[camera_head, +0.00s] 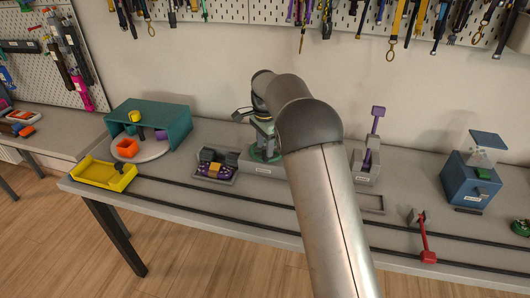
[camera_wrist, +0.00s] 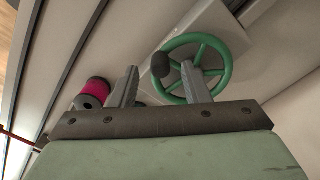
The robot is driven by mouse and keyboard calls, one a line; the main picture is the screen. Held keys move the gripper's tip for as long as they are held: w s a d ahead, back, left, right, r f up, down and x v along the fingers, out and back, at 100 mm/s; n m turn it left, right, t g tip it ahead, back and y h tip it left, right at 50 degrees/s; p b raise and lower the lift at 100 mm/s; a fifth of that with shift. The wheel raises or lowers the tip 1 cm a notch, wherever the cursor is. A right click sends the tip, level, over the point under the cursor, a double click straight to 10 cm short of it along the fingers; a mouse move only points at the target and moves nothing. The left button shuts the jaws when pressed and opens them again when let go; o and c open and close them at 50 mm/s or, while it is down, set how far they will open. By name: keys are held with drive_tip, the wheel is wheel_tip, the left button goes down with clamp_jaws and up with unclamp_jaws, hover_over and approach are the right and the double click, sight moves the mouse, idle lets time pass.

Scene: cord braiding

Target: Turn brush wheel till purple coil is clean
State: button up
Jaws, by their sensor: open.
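A green spoked wheel (camera_wrist: 226,68) with a dark round knob (camera_wrist: 160,65) shows in the wrist view. My gripper (camera_wrist: 160,69) is open, and in that picture the knob appears between its fingertips. I cannot tell whether either finger touches it. In the head view my gripper (camera_head: 264,130) points down over the wheel (camera_head: 262,156), hiding much of it. A magenta spool (camera_wrist: 97,90) shows left of the fingers in the wrist view.
Two dark rails (camera_head: 200,191) run along the bench front. A teal hood (camera_head: 170,120) and a yellow tray (camera_head: 104,173) stand left. A purple lever (camera_head: 376,120), a red-handled lever (camera_head: 426,240) and a blue box (camera_head: 470,180) stand right. My arm covers the bench middle.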

sight(265, 151)
drive_tip(key=shift+f, duration=1.65)
clamp_jaws()
drive_tip(key=shift+d, duration=0.1)
